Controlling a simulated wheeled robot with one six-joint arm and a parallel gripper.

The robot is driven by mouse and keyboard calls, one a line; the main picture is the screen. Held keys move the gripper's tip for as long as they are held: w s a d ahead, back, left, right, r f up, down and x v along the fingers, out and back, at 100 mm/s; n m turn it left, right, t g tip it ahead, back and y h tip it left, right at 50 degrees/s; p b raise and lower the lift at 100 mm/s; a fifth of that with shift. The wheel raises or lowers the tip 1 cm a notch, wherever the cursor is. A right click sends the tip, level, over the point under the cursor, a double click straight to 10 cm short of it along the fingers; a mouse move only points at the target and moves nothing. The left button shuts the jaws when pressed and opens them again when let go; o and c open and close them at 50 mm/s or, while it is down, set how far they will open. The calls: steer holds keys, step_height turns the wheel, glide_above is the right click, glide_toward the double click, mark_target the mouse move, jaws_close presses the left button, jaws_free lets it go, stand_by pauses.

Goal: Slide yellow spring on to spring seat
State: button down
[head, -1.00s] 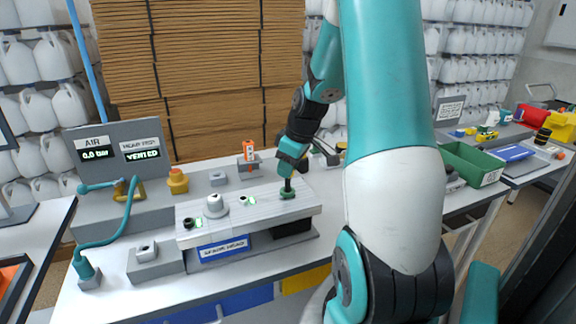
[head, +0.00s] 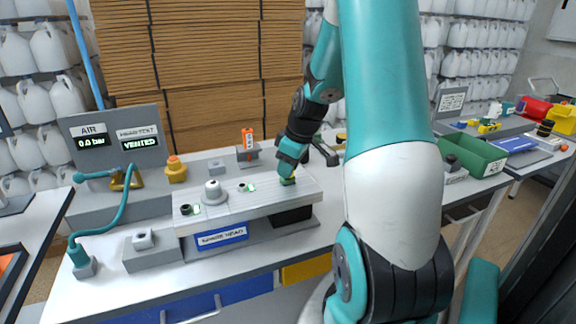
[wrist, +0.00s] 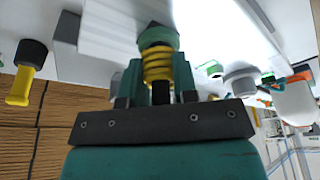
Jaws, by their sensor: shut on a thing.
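The yellow spring (wrist: 157,66) is between the fingers of my gripper (wrist: 157,78) in the wrist view, and my gripper is shut on it. The green spring seat (wrist: 160,38) shows at the spring's far end, seemingly touching it. A dark post (wrist: 160,93) shows in line with the spring, which appears to be around it. Whether the spring is fully down cannot be told. In the head view my gripper (head: 288,177) is low over the right part of the grey fixture block, covering most of the spring and seat (head: 288,182).
A teal hose (head: 115,220) is at left. A green bin (head: 470,153) is at right.

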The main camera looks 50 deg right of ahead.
steer(key=c, duration=0.8)
jaws_free()
steer(key=shift+f, duration=0.15)
steer(key=v, duration=1.7)
steer(key=w+a+f+n+y, duration=0.1)
steer(key=a, duration=1)
steer(key=w+a+f+n+y, duration=0.1)
steer(key=w+a, duration=0.1)
steer(key=a, duration=0.9)
steer(key=s+a+f+n+g+y, duration=0.1)
steer(key=s+a, duration=0.4)
steer(key=a, duration=0.5)
steer(key=shift+f+g+b, duration=0.25)
steer(key=shift+g+b, duration=0.1)
steer(key=shift+g, duration=0.05)
steer(key=shift+n+g, duration=0.6)
steer(key=shift+g, duration=0.1)
steer(key=s+a, duration=0.2)
steer(key=s+a+f, duration=0.1)
steer(key=s+a, duration=0.2)
steer(key=s+a+f, duration=0.1)
steer(key=s+a, duration=0.1)
steer(key=s, duration=0.1)
steer(key=shift+s+a, duration=0.2)
steer(key=shift+a, duration=0.15)
steer(key=shift+c, duration=0.3)
